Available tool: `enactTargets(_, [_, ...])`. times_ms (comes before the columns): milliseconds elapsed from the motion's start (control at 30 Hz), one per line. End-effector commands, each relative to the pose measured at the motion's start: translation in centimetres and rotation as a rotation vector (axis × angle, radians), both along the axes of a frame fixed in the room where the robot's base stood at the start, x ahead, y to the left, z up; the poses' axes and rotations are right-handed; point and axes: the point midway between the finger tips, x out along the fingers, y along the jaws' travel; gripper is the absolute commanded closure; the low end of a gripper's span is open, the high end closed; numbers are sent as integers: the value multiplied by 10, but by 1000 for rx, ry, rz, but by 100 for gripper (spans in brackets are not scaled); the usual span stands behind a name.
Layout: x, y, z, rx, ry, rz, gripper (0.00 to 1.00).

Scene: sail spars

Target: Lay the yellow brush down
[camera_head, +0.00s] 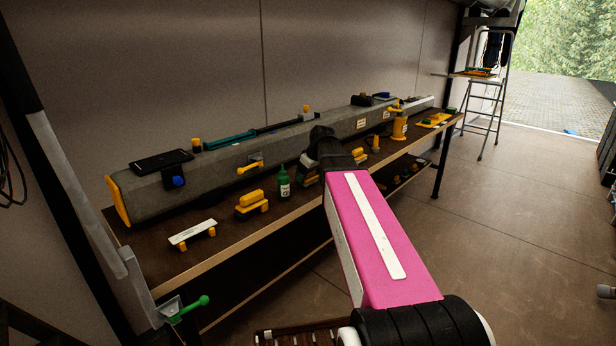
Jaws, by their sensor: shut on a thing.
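My pink arm reaches over the workbench, and its black end with my gripper (321,148) is above the middle of the bench. The fingertips are hidden behind the wrist and forearm. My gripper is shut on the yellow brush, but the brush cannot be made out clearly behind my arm. The workbench (150,262) has a dark top and a lighter front edge. A yellow-handled block with a dark base (251,205) stands on the bench, left of my gripper and apart from it.
A long grey spar (225,178) lies along the bench back, with a black tablet (160,161) on it. A green bottle (284,182) stands close left of my gripper. A white-topped piece (192,233) is farther left. The bench front between them is partly bare. A stepladder (490,108) stands beyond.

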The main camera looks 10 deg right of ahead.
Motion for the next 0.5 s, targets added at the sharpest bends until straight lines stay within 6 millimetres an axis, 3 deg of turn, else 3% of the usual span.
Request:
enactTargets(400, [0,0,-10,0,0,0,40])
enactTargets(433, [0,0,-10,0,0,0,14])
enactTargets(500, [0,0,-10,0,0,0,0])
